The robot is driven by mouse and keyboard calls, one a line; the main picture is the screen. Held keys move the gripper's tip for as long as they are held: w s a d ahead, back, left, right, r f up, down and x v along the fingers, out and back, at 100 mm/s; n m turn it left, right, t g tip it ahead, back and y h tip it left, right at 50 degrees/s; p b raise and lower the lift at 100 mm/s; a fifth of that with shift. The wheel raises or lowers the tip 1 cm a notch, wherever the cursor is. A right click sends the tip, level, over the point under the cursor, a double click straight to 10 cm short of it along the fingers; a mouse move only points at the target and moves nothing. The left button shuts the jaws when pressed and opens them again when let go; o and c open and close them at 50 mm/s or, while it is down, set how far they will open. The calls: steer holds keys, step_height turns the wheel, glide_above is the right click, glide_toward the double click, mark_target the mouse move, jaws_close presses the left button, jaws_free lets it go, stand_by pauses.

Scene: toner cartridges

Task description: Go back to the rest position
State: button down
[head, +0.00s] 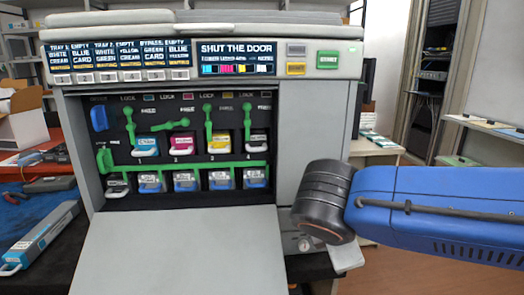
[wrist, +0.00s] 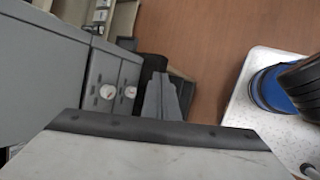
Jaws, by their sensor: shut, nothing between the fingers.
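My gripper's grey fingers (wrist: 161,98) show in the wrist view, together and empty, over the brown floor. In the head view my blue arm enters from the right, its dark ribbed joint in front of the printer's lower right; the fingers are not clear there. The printer (head: 300,140) stands with its front door (head: 180,255) folded down and open. Its display (head: 237,59) reads "SHUT THE DOOR". Inside, cyan (head: 145,145), magenta (head: 181,144), yellow (head: 219,141) and black (head: 257,139) cartridges sit in a row. The green lever (head: 172,126) above magenta lies sideways.
A row of blue-and-white units (head: 185,182) sits below a green bar (head: 185,169). A loose grey-blue cartridge (head: 40,235) lies on the dark table at left. Grey drawers with round dials (wrist: 110,85) are at left in the wrist view. Open floor (wrist: 205,45) lies beyond my fingers.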

steer(key=s+d+f+m+y, duration=0.2)
steer(key=s+d+f+m, duration=0.2)
steer(key=m, duration=0.5)
steer(key=s+d+f+m+g+y, duration=0.1)
steer(key=s+d+f+m+y, duration=0.1)
steer(key=d+f+m, duration=0.3)
steer(key=s+d+m, duration=0.1)
steer(key=d+m, duration=0.2)
steer(key=m, duration=0.2)
steer(key=shift+s, duration=0.35)
